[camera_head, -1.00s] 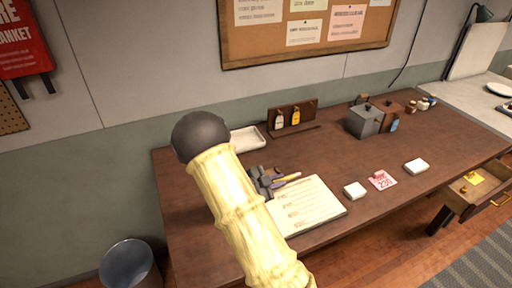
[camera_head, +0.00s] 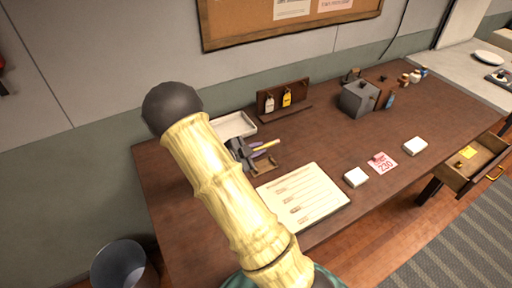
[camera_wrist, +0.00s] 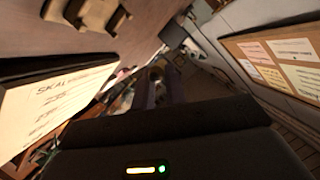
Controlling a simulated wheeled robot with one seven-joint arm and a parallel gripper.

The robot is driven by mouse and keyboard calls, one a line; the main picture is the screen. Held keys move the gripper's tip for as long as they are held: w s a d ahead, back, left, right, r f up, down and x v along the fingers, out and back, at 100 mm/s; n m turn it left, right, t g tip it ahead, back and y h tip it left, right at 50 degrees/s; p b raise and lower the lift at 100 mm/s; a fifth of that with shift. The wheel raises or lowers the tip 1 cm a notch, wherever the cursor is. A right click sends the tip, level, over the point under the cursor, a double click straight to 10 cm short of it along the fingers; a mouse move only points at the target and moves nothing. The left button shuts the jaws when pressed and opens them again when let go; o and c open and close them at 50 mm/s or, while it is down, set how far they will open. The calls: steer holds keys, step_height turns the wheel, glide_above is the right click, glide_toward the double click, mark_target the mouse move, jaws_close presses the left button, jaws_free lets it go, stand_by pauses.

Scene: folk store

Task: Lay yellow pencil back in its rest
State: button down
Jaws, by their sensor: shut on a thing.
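The yellow pencil (camera_head: 267,145) is in my gripper (camera_head: 254,149), above the back left part of the brown desk. The pencil points out to the right from the dark fingers, roughly level. The pencil's other end is hidden by the gripper. A small notched wooden rest (camera_head: 264,164) lies on the desk just below and in front of the gripper, next to the paper. The rest also shows at the top left of the wrist view (camera_wrist: 98,14). The pencil appears apart from the rest, but the exact gap is hard to judge. A purple piece shows beside the pencil; I cannot tell what it is.
A written sheet (camera_head: 302,197) lies in front of the rest. A white tray (camera_head: 236,126) and a key-tag board (camera_head: 284,97) stand behind. A grey box (camera_head: 358,99), white blocks (camera_head: 356,177) and a 230 card (camera_head: 384,166) are to the right. The open drawer (camera_head: 470,165) juts out at far right.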

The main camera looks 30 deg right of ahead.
steer(key=shift+f, duration=0.1)
steer(key=shift+f+b, duration=2.7)
steer(key=shift+f, duration=0.8)
steer(key=shift+s+f, duration=0.1)
steer(key=shift+f, duration=0.2)
steer(key=shift+a+f, duration=0.1)
steer(key=c, duration=1.5)
jaws_free()
steer(key=shift+s+f, duration=0.1)
steer(key=shift+s, duration=0.05)
steer(key=shift+o, duration=0.7)
steer(key=v, duration=0.5)
steer(key=b+v, duration=0.1)
steer(key=v, duration=0.5)
steer(key=r+v, duration=0.1)
steer(key=v, duration=0.5)
steer(key=shift+w+a, duration=0.15)
steer(key=shift+w, duration=0.05)
steer(key=shift+w, duration=0.15)
